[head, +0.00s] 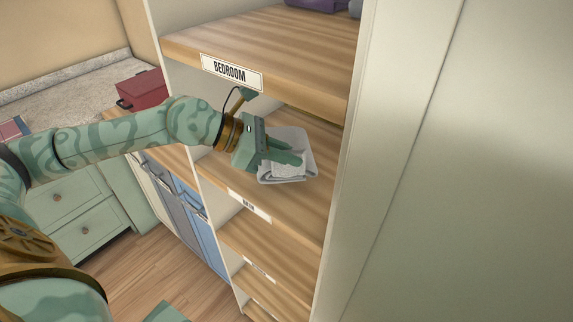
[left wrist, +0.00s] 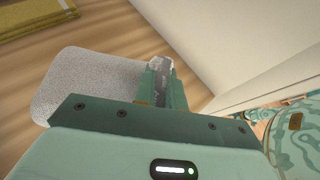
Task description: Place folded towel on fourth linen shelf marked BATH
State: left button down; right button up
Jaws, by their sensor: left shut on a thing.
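A folded light grey towel (head: 299,145) is over the board of the shelf (head: 215,168) right below the BEDROOM one. That shelf's small front label (head: 248,205) seems to read BATH. My left gripper (head: 287,160) is shut on the towel, reaching in from the left. I cannot tell whether the towel touches the board. In the left wrist view the towel (left wrist: 75,90) lies left of the finger (left wrist: 160,85), above wood; part of it is hidden by the gripper body. My right gripper is not in view.
The BEDROOM shelf (head: 280,60) is close above my gripper. A pale upright panel (head: 350,190) bounds the shelves on the right. Lower shelves (head: 265,245) continue below. An olive-yellow folded item (left wrist: 35,18) lies at the upper left in the wrist view. A red box (head: 140,92) stands on the counter.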

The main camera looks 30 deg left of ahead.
aim_at(287, 167)
pick_arm(q)
notch_tip(287, 167, down, 3)
jog(key=shift+f, duration=0.1)
jog(key=c, duration=1.9)
grip_release()
jog(key=shift+f, duration=0.2)
jog(key=o, duration=0.4)
jog(key=shift+r, duration=0.1)
